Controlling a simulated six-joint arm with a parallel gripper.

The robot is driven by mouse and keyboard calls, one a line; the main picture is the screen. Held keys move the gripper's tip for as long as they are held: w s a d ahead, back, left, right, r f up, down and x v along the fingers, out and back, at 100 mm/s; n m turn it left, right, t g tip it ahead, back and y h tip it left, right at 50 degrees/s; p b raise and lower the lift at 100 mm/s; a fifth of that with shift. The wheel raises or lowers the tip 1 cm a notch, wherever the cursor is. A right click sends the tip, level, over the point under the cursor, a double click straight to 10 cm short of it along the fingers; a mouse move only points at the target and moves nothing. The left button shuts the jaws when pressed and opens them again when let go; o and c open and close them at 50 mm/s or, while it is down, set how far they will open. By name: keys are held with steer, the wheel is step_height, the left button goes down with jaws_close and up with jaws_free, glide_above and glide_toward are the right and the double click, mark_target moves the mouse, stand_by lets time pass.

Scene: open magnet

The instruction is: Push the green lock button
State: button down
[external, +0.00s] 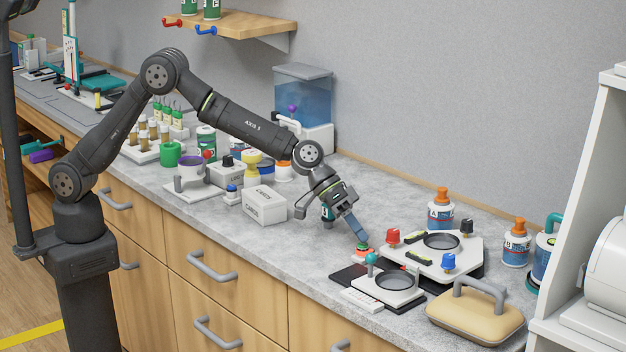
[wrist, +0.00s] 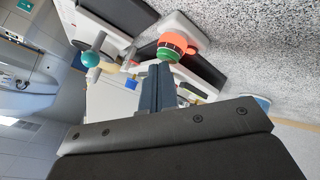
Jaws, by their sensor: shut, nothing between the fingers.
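The green lock button (external: 362,246) sits on an orange-red collar on a small white base, at the left of the white device with the round dark plate. It also shows in the wrist view (wrist: 169,53), with its collar just beyond the fingertips. My gripper (external: 362,238) points down at the button, its fingers shut and empty. The fingertips (wrist: 160,68) are very close to the button's top; I cannot tell if they touch it.
A white device (external: 440,265) with red, blue and black knobs stands right of the button. A smaller device with a teal ball (external: 372,258) is in front. A tan case (external: 475,318) lies at front right. Clear grey counter (external: 315,245) lies to the left.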

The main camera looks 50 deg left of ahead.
mark_target(359, 243)
stand_by(0.5)
steer(key=shift+r, duration=0.75)
steer(key=shift+r, duration=2.55)
step_height(359, 243, up, 4)
steer(key=shift+f, duration=0.1)
